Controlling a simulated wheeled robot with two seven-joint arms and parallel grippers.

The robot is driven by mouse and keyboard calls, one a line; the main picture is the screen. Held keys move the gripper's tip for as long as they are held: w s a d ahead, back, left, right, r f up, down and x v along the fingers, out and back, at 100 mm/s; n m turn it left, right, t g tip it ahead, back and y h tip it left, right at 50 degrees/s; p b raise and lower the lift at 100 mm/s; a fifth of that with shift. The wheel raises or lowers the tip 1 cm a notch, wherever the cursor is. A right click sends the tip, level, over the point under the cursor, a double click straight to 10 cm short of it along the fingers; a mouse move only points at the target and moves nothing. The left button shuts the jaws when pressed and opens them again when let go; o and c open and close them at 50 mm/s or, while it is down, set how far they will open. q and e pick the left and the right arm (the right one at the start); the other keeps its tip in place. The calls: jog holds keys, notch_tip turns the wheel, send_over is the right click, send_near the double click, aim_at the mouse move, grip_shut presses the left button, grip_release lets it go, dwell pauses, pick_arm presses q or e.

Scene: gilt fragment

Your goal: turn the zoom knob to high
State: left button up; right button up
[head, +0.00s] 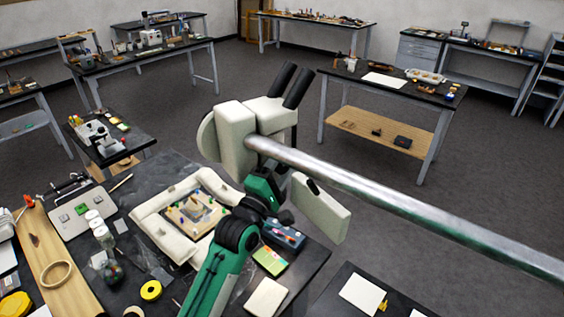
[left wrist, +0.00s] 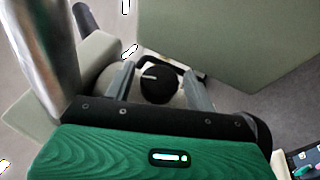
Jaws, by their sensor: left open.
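The cream microscope head (head: 235,140) with black eyepieces hangs on a metal boom (head: 400,200). My left gripper (head: 266,186), at the end of my green arm, is up against the underside of the microscope head; its fingertips are hidden there. In the left wrist view, the round black zoom knob (left wrist: 159,88) has a white line pointing left. The open fingers of my left gripper (left wrist: 158,74) stand on either side of the knob. I cannot tell whether they touch it. The knob is not clearly visible in the head view. My right gripper is not in view.
A cream panel (head: 320,210) hangs close to the right of my gripper. The bench below holds a padded frame with a gilt fragment (head: 197,211), a yellow tape roll (head: 151,290), jars (head: 103,237) and a wooden board (head: 55,260). Other benches stand farther back.

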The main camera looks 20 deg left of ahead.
pick_arm(q)
jog(key=shift+s+d, duration=0.1)
jog(key=c, duration=1)
jog(key=shift+o, duration=0.2)
jog(key=shift+r+g, duration=0.1)
jog(key=shift+g, duration=0.2)
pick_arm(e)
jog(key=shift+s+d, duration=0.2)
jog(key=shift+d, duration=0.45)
pick_arm(q)
jog(key=shift+m+g, duration=0.6)
jog(key=shift+g, duration=0.4)
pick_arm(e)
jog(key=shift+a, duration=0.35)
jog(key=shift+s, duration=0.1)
